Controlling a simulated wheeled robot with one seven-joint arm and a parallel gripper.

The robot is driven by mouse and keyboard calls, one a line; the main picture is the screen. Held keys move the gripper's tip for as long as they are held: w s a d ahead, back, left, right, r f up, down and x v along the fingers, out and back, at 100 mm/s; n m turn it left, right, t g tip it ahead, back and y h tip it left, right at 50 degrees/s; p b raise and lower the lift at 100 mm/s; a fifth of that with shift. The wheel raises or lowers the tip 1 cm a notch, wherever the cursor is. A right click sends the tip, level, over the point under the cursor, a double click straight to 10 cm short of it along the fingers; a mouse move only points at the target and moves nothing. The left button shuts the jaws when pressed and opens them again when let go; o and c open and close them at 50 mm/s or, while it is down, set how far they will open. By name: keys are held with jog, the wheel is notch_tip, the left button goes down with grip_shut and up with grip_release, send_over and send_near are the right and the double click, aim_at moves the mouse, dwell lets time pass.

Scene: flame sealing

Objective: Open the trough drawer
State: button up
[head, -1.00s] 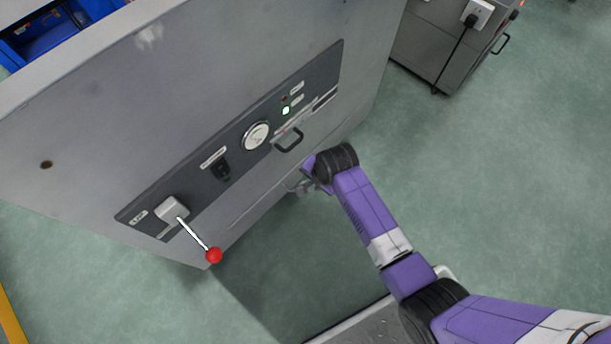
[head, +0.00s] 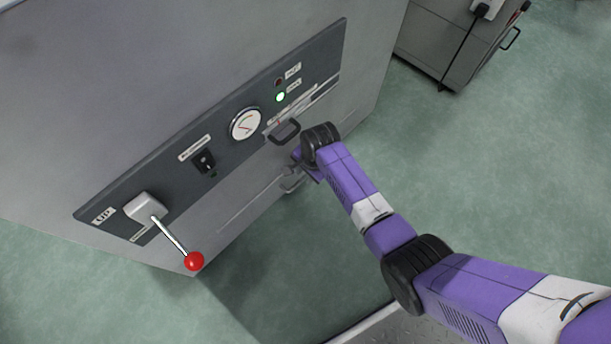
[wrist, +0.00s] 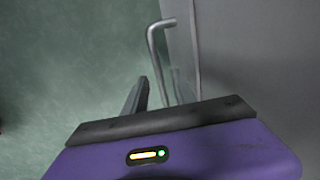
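The trough drawer (head: 250,210) is a long, low panel outline in the lower front of the grey machine. It looks shut, flush with the front. Its metal bar handle (head: 292,186) sticks out at the right end, partly hidden by my wrist. In the wrist view the handle (wrist: 152,50) stands upright, bent at its top, close to the machine front. My gripper (wrist: 160,76) is open, one finger to each side of the handle's lower part. Whether the fingers touch it cannot be told. In the head view my fingers are mostly hidden behind the wrist.
Above the drawer is a dark control panel (head: 120,200) with a gauge (head: 245,124), a switch (head: 204,162) and a lit green lamp (head: 280,97). A black handle (head: 285,131) sits near my wrist. A red-knobbed lever (head: 194,261) juts out at left.

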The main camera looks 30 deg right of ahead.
jog(key=shift+f, duration=0.1)
grip_shut()
dwell(1.4)
